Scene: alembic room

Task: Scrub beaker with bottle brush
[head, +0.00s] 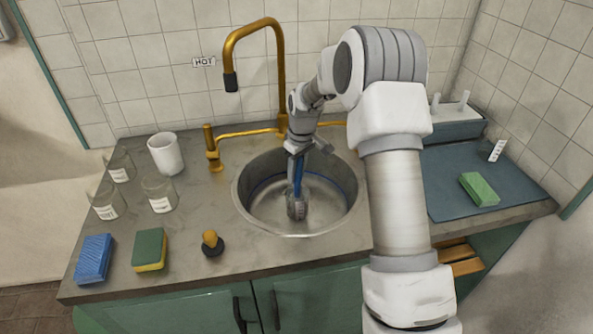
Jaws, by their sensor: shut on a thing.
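My gripper (305,149) reaches down over the sink basin (243,197) and is shut on the blue handle of the bottle brush (298,176). I cannot tell whether the head touches the basin floor. Three clear glass beakers with white labels stand upright on the left counter: one at the back (120,166), one at the front left (107,201) and one to the right (158,194). They are apart from the brush.
A blue sponge (94,259), a green-and-yellow sponge (150,250) and a dark-based knob (211,243) lie along the front counter. A brass faucet (281,75) rises behind the basin. A green sponge (479,189) lies on the right mat (440,203).

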